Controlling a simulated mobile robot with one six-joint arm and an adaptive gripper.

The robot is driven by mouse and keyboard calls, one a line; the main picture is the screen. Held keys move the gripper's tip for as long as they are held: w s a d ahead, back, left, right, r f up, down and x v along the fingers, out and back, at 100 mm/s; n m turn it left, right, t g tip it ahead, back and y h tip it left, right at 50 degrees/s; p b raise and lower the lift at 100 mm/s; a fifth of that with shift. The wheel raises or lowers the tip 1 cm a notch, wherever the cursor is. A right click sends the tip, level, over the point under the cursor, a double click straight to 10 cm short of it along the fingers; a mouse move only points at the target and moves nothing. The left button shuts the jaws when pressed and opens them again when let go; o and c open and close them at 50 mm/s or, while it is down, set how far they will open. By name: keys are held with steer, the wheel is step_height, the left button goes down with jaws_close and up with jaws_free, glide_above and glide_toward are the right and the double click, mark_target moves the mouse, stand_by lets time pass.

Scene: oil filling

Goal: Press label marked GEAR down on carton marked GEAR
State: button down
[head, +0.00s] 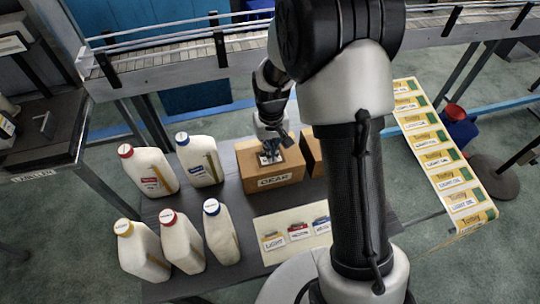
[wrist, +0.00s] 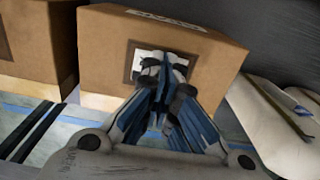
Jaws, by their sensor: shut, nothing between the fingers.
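The carton marked GEAR (head: 288,184) is a brown box on the grey table, with its marking on the front face. It also fills the upper part of the wrist view (wrist: 215,60). A small white label (wrist: 146,57) lies on a darker square patch on the carton's top, partly hidden by my fingers; its print cannot be read. My gripper (head: 270,152) points down over the label with its fingers shut and empty. In the wrist view my fingertips (wrist: 163,72) overlap the label; whether they touch it is unclear.
Several white oil jugs (head: 181,243) stand left of the carton. A pale sheet with small labels (head: 299,232) lies in front. Another carton (head: 312,158) stands close on the right, partly behind my arm. A conveyor (head: 165,55) runs behind.

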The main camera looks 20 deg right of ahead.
steer(key=shift+f+b, duration=0.45)
steer(key=shift+f, duration=0.3)
stand_by(0.5)
steer(key=shift+r, duration=0.1)
step_height(320, 180, up, 8)
steer(key=p, duration=0.6)
stand_by(0.4)
steer(key=shift+s, duration=0.1)
stand_by(0.4)
